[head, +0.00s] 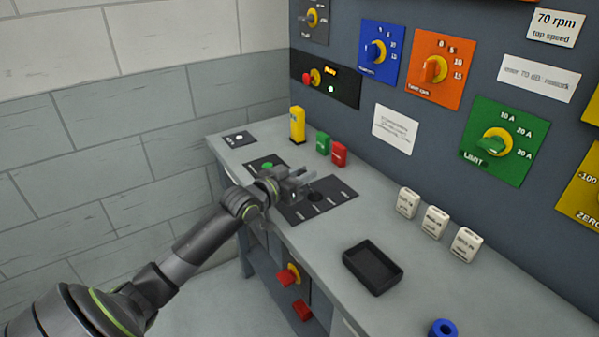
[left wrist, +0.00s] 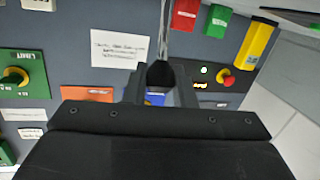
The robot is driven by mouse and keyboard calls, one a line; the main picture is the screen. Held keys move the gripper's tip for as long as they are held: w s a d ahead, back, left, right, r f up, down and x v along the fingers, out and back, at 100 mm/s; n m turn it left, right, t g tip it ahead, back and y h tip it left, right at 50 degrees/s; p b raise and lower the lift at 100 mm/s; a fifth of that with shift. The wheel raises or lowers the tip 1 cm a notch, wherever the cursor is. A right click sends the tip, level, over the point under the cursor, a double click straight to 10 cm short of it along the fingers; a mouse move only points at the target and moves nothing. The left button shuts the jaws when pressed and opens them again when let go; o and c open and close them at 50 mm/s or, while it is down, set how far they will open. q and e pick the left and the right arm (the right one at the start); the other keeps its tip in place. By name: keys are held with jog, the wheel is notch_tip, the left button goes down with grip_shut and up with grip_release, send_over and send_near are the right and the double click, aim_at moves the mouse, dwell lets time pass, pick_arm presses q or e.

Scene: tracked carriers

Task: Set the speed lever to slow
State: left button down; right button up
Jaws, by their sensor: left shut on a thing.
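The speed lever (head: 314,195) stands on a dark plate (head: 335,206) with several small pale labels, too small to read, on the grey bench. My left gripper (head: 306,179) is over this plate, shut on the lever's top, and hides much of the lever. In the left wrist view my gripper's fingers (left wrist: 160,88) close around the dark lever knob (left wrist: 160,74), with a thin grey rod running beyond it. I cannot tell which label the lever points at. My right gripper is not in view.
A green button (head: 267,166) is left of the plate. Yellow (head: 297,125), green (head: 322,143) and red (head: 339,154) blocks stand behind it. A black tray (head: 373,267) and several white blocks (head: 436,222) are to the right. The wall panel carries several dials, including an orange one (head: 436,70).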

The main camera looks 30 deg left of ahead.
pick_arm(q)
jog(key=shift+w+d+r+g+p, duration=0.3)
jog(key=shift+w+r+g+p, duration=0.3)
jog(key=shift+p, duration=0.45)
jog(key=shift+w+d+f, duration=0.1)
jog(key=shift+w+d, duration=0.05)
jog(key=shift+w, duration=0.3)
jog(key=c, duration=1.5)
grip_release()
jog(key=shift+w, duration=0.1)
jog(key=o, duration=0.3)
jog(key=shift+w+f, duration=0.1)
jog(key=shift+s, duration=0.2)
